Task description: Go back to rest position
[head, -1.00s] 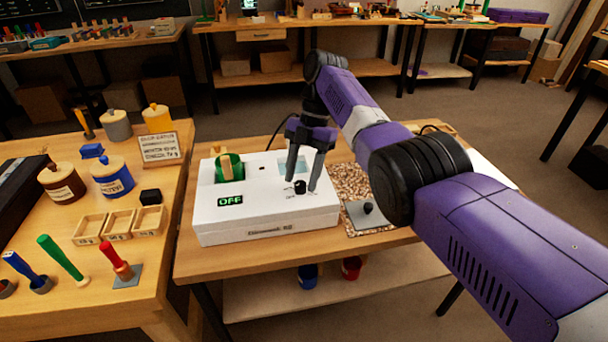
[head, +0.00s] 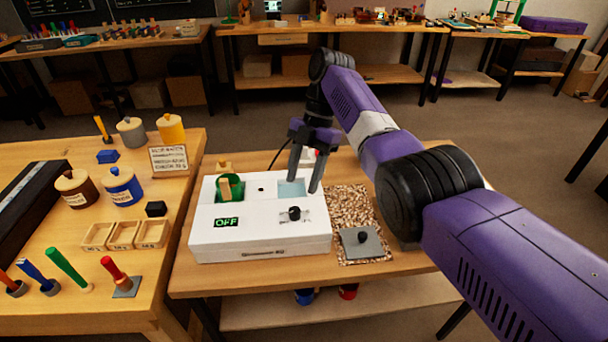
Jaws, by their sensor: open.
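My gripper (head: 303,182) is open and empty, its two fingers pointing down above the back right part of a white box-shaped device (head: 260,248). The device has a small display (head: 226,222) reading OFF, a black knob (head: 294,213) on its top, a green round well (head: 229,190) with a wooden piece in it, and a pale blue panel (head: 291,189). The fingers are apart from the knob, which shows clear in front of them. My arm reaches in from the right.
A grey plate with a black knob (head: 362,242) lies on a speckled mat (head: 345,200) right of the device. The left table (head: 190,215) holds jars, a sign (head: 169,160), small wooden trays (head: 122,235) and colored-handled tools. Open floor lies behind.

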